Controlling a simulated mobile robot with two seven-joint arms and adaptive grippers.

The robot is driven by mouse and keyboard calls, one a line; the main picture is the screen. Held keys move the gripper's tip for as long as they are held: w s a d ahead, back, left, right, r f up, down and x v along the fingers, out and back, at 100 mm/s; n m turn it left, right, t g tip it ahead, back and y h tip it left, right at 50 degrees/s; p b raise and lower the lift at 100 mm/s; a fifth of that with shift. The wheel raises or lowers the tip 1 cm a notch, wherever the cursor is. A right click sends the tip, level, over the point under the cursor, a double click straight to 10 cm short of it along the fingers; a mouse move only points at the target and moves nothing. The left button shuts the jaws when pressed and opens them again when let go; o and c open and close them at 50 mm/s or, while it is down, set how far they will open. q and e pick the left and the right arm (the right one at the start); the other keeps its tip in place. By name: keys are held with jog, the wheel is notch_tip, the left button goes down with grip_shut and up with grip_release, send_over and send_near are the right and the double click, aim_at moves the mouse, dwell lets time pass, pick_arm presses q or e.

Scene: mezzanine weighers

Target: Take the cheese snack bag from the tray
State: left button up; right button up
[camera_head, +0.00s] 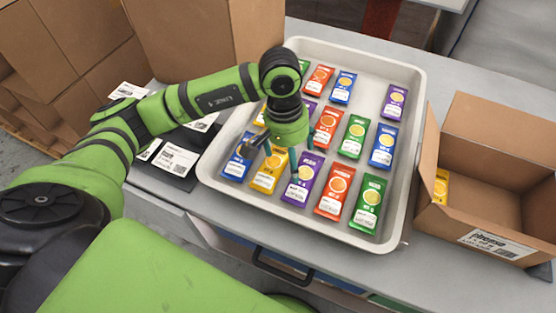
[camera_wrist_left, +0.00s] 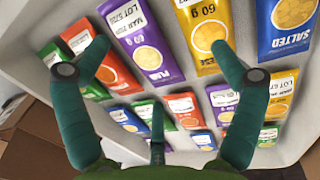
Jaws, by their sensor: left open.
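The yellow cheese snack bag (camera_head: 265,181) lies in the front row of the grey tray (camera_head: 331,232), between a blue bag (camera_head: 235,167) and a purple bag (camera_head: 303,184). In the left wrist view the yellow bag (camera_wrist_left: 203,32) shows "60 g" and the end of the word "cheese". My left gripper (camera_head: 270,162) is open and empty, pointing down above the front row. It partly covers the far end of the yellow bag in the head view. In the left wrist view its spread fingers (camera_wrist_left: 160,74) are clear of the bags. My right gripper is not in view.
Several orange, green, blue and purple bags fill the tray in rows. Another yellow bag (camera_head: 260,116) is partly hidden behind my arm. An open cardboard box (camera_head: 480,203) at the right holds a yellow bag (camera_head: 441,186). A tall carton (camera_head: 190,40) stands behind the tray's left side.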

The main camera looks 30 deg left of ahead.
aim_at(278, 163)
pick_arm(q)
jog(key=a, duration=0.1)
jog(key=a+y, duration=0.1)
jog(key=shift+w+a, duration=0.3)
jog(key=shift+w, duration=0.1)
jog(key=shift+a+y, duration=0.3)
jog(key=shift+a, duration=0.05)
notch_tip(278, 163, down, 2)
jog(key=shift+s+f+p, duration=0.1)
jog(key=shift+s+p, duration=0.05)
jog(key=shift+p, duration=0.8)
notch_tip(278, 163, down, 4)
jog(key=shift+a+r+p, duration=0.15)
jog(key=shift+p, duration=0.7)
jog(key=shift+f, duration=0.4)
jog(key=c, duration=0.9)
